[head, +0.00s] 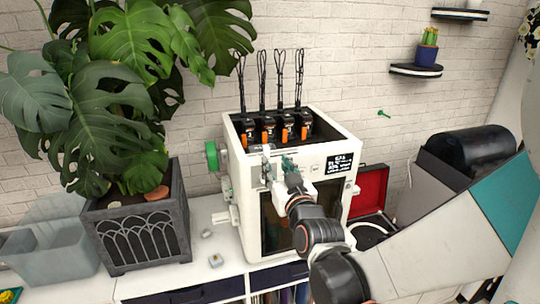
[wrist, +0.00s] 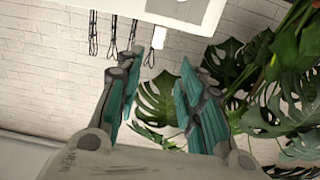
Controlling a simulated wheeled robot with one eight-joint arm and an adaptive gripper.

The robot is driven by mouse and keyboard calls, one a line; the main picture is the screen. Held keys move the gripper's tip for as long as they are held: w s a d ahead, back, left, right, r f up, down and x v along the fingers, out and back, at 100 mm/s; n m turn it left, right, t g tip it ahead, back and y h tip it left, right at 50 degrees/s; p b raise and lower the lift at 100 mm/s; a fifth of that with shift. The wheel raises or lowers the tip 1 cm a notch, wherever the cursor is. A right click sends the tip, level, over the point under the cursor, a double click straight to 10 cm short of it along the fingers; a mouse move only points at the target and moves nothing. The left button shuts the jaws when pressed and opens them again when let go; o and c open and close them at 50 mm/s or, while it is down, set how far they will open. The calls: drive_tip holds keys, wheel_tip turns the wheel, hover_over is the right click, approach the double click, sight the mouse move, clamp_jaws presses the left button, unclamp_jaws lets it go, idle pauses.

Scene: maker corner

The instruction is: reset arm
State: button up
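My gripper (head: 286,164) is raised in front of the upper front of a white boxy machine (head: 340,148), at the end of my outstretched arm. I cannot tell whether it touches the machine. In the wrist view the two teal-padded fingers of my gripper (wrist: 159,98) are spread apart. Only the wall and leaves show between them, so it is empty. The machine also shows at the top edge of the wrist view (wrist: 180,10). My arm hides part of its front.
A large leafy plant in a grey planter (head: 140,215) stands left of the machine, beside a translucent bin (head: 45,255). An open red-lined case (head: 370,188) is to the right. A small shelf (head: 416,70) holds a cactus pot (head: 427,55). Small pieces (head: 215,260) lie on the white counter.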

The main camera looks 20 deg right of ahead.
drive_tip(key=shift+s+f, duration=0.1)
drive_tip(key=shift+s, duration=0.15)
drive_tip(key=s+f+g+b, duration=0.5)
drive_tip(key=s+f, duration=0.3)
drive_tip(key=s, duration=0.3)
drive_tip(key=s+f+g+b, duration=0.5)
drive_tip(key=s+f+g, duration=0.1)
drive_tip(key=s, duration=0.5)
drive_tip(key=shift+f, duration=0.9)
